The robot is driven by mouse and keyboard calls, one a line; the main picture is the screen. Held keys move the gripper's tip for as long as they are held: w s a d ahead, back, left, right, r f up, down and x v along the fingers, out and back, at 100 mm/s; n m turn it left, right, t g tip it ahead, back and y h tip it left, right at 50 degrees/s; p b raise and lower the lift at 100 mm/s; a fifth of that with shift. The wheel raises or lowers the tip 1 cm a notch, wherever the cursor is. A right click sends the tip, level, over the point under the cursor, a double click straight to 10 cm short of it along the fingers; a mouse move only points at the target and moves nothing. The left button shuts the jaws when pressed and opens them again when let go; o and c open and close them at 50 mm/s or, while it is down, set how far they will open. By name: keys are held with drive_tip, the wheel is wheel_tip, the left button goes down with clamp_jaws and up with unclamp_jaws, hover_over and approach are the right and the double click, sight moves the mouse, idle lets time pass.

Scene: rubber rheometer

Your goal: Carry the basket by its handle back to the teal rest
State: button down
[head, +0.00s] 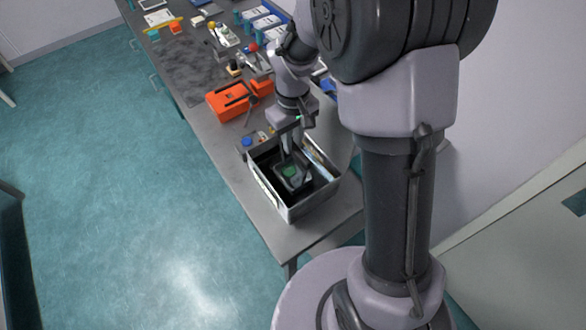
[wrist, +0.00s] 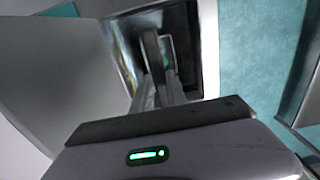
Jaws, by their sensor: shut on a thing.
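My gripper (head: 291,156) points down into an open grey box (head: 297,212) at the near end of the bench. It is shut on the dark handle of the basket (head: 302,180), which is inside the box's walls. A green thing shows in the basket. In the wrist view the fingers reach the dark handle loop (wrist: 151,48), and green shows beyond it. I cannot tell whether the basket touches the box floor. I cannot make out the teal rest for certain.
An orange case (head: 228,101) lies on the bench (head: 228,153) behind the box. A blue-topped item (head: 247,142) stands close to the box's left corner. Several small tools and blue trays crowd the far bench. Open floor (head: 130,200) lies to the left.

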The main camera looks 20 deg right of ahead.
drive_tip(key=shift+r+p, duration=0.65)
drive_tip(key=shift+r, duration=0.45)
